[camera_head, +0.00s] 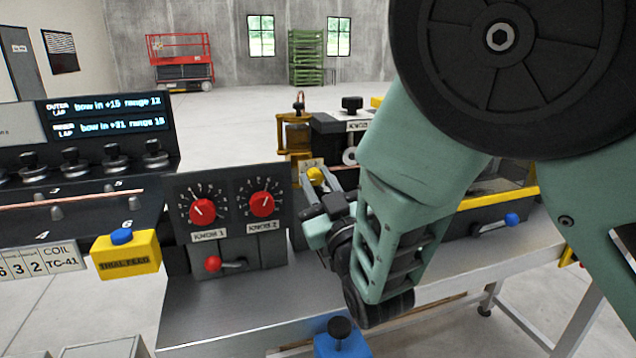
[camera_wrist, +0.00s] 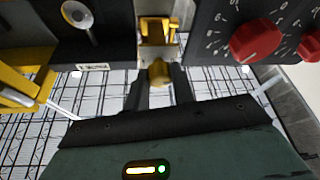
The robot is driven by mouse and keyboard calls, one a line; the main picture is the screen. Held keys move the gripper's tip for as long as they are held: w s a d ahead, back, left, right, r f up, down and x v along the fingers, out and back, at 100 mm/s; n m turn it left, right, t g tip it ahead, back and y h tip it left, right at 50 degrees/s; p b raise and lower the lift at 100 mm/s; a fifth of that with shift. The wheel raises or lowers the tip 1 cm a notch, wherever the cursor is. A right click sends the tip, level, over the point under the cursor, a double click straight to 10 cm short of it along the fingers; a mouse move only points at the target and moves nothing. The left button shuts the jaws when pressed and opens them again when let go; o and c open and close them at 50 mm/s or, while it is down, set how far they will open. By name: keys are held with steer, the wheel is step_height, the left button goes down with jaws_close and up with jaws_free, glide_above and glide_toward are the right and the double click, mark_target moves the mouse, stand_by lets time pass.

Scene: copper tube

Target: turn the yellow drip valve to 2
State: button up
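The yellow drip valve has a small round knob (camera_head: 316,176) at the right of the dial panel in the head view. In the wrist view the knob (camera_wrist: 158,72) is in the upper middle, below a brass-yellow fitting (camera_wrist: 158,30). My gripper (camera_head: 322,180) reaches it from the front right. Its two dark fingers (camera_wrist: 159,80) stand on either side of the knob, which fills the narrow gap, so the gripper looks shut on it. A pale scale plate is behind the knob, partly hidden; I cannot read the valve's setting.
A dark panel (camera_head: 226,236) with two red dials (camera_head: 203,211) (camera_head: 262,204) and a red-tipped lever (camera_head: 213,264) stands close left of my gripper. A yellow box with a blue button (camera_head: 122,237) is farther left. The bench front (camera_head: 240,310) is mostly bare.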

steer(key=c, duration=0.4)
steer(key=shift+f+b, duration=0.1)
steer(key=shift+b, duration=0.35)
